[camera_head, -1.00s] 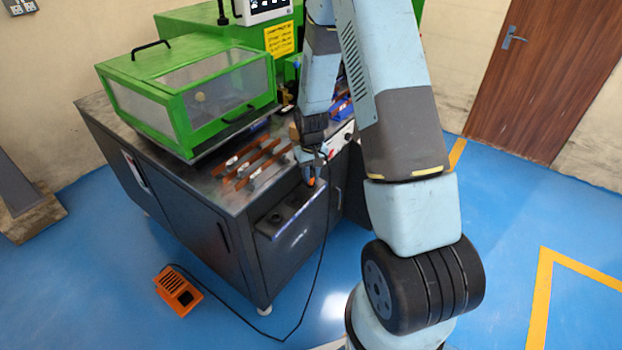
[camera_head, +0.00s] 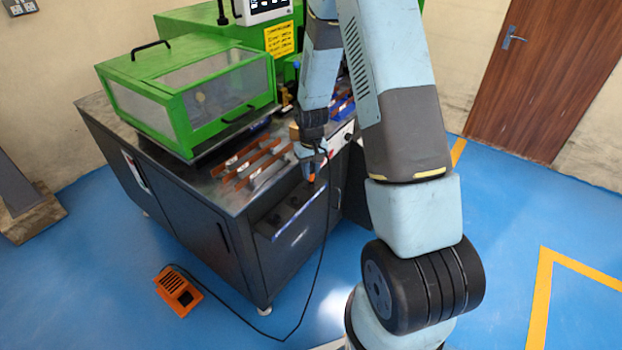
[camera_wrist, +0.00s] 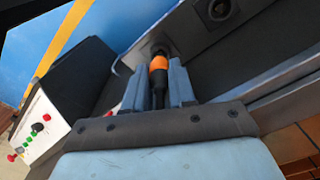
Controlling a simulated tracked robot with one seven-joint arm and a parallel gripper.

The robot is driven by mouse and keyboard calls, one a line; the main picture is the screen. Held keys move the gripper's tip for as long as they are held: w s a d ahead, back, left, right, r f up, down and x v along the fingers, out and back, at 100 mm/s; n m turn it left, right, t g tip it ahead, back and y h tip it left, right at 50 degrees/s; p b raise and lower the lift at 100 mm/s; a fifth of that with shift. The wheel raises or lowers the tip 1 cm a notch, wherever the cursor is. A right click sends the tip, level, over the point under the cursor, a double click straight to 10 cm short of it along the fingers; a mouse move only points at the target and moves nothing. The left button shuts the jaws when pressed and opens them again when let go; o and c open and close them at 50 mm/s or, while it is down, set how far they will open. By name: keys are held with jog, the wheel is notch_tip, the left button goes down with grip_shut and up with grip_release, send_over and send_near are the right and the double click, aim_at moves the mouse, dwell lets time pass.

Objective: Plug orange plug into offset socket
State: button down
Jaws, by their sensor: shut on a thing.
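The orange plug (camera_wrist: 158,63) has an orange band and a dark body, and sits between the two blue-grey fingers of my gripper (camera_wrist: 159,78) in the wrist view. My gripper is shut on it. The plug's front end points at a dark round socket (camera_wrist: 160,47) on the grey panel and overlaps it; I cannot tell how deep it sits, if at all. A second round socket (camera_wrist: 219,9) is open and empty farther right. In the head view my gripper (camera_head: 310,172) is at the right end of the dark socket box (camera_head: 284,222), and the plug is mostly hidden.
An orange foot pedal (camera_head: 178,290) with a black cable (camera_head: 300,315) is on the blue floor.

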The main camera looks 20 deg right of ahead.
jog(key=shift+r, duration=0.1)
jog(key=shift+r, duration=2.4)
jog(key=shift+f, duration=0.1)
